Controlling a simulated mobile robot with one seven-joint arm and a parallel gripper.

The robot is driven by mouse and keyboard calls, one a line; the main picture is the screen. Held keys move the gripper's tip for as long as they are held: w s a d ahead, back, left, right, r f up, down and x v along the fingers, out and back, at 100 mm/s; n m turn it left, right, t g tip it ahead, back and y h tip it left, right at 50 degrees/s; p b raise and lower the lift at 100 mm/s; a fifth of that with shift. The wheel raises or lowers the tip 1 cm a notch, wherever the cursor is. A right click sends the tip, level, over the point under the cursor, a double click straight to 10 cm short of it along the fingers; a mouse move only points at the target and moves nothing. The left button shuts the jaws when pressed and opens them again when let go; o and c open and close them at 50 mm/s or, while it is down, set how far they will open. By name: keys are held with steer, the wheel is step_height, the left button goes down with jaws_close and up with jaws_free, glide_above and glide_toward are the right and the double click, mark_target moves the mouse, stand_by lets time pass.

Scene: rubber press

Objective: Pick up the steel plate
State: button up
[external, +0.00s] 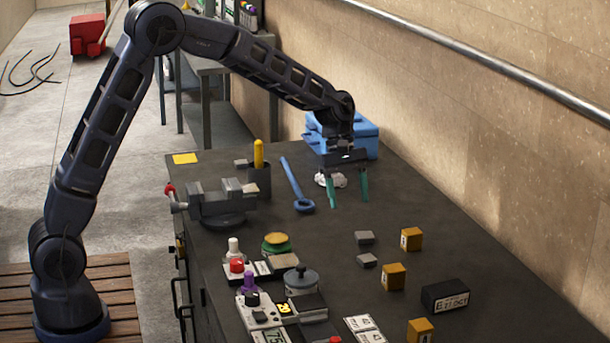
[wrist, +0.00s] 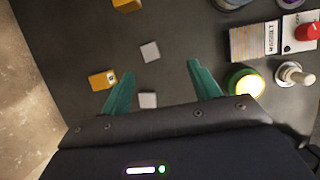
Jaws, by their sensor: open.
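Two small grey metal-looking pieces lie on the dark bench: one (external: 364,237) nearer my gripper and one (external: 367,260) farther from it. Both also show in the wrist view, the nearer piece (wrist: 147,100) low between my fingers in the picture and the other (wrist: 150,51) above it. I cannot tell which is the steel plate. My gripper (external: 348,195) is open and empty, with its green fingers pointing down over the back part of the bench. In the wrist view its fingertips (wrist: 160,70) are spread wide on either side of the grey pieces, touching neither.
Ochre blocks (external: 411,239) and a black box (external: 445,296) lie right of the grey pieces. A yellow-green button (external: 276,242) and a vise (external: 222,204) stand left. A blue wrench (external: 296,185) and a blue toolbox (external: 343,133) are near my gripper.

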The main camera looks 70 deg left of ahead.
steer(key=n, duration=0.2)
glide_toward(367, 257)
steer(key=shift+x, duration=4.15)
steer(key=c, duration=1.2)
steer(key=shift+a, duration=0.1)
steer(key=shift+r, duration=0.1)
